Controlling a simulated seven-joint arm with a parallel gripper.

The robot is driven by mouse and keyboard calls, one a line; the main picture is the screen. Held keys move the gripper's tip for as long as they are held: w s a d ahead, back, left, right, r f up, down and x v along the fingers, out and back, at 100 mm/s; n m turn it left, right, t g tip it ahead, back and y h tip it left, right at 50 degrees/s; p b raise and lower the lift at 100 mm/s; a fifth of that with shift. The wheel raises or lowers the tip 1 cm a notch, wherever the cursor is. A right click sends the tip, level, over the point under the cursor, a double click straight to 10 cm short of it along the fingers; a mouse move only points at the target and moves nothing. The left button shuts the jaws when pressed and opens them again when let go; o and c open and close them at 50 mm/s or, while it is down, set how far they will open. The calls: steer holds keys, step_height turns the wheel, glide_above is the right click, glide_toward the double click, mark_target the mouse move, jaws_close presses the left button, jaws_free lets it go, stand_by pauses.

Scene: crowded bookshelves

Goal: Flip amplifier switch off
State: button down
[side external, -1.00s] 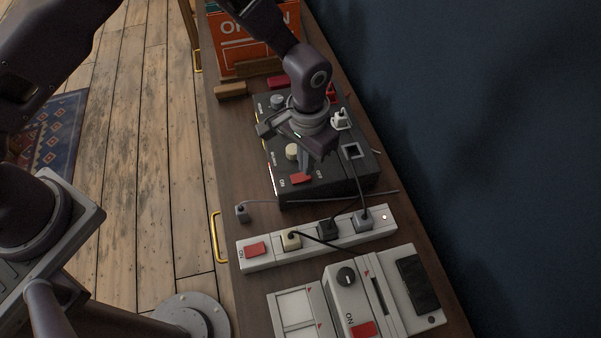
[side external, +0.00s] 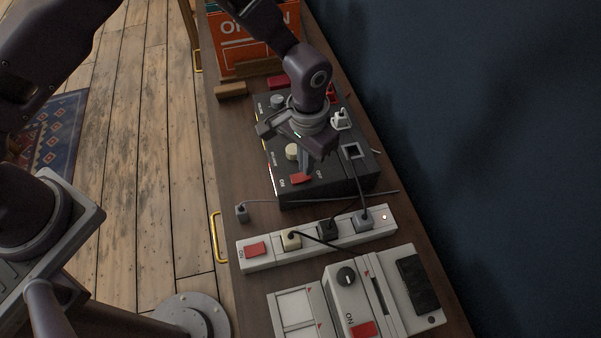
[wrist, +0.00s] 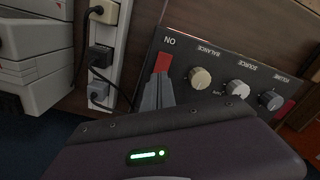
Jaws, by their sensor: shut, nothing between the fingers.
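The amplifier (side external: 330,182) is a black box on the wooden cabinet top, with cream and grey knobs and a red switch (side external: 301,178) between ON and OFF labels. The switch also shows in the wrist view (wrist: 162,63), beside the ON label. My gripper (side external: 304,168) points down over the amplifier, its fingers shut and empty. In the wrist view the closed fingertips (wrist: 161,80) are right at the switch and cover part of it. Whether they touch it I cannot tell. The OFF label is hidden in the wrist view.
A white power strip (side external: 262,262) with a red switch and several plugs lies in front of the amplifier. White devices (side external: 350,300) stand nearer the camera. An orange sign (side external: 258,50) stands behind. A dark wall borders the right.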

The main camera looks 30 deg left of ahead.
steer(key=shift+f, duration=0.95)
stand_by(0.5)
steer(key=shift+r, duration=3.55)
steer(key=s+a+r+t, duration=0.1)
steer(key=s+a+r, duration=0.1)
steer(key=a+r, duration=0.35)
steer(key=s+a+r+n+t, duration=0.1)
steer(key=a+r, duration=0.1)
steer(key=r, duration=0.6)
steer(key=s+a+r, duration=0.2)
steer(key=a+r, duration=0.2)
steer(key=r, duration=0.3)
steer(key=s+a+r+n+t, duration=0.1)
steer(key=s+a+r, duration=0.1)
steer(key=s+a, duration=0.3)
steer(key=s+a+r+n+t, duration=0.1)
steer(key=s+a, duration=0.4)
steer(key=s, duration=0.7)
step_height(320, 180, up, 2)
steer(key=shift+s+r+t, duration=0.15)
steer(key=shift+s+t, duration=0.2)
steer(key=shift+t, duration=0.45)
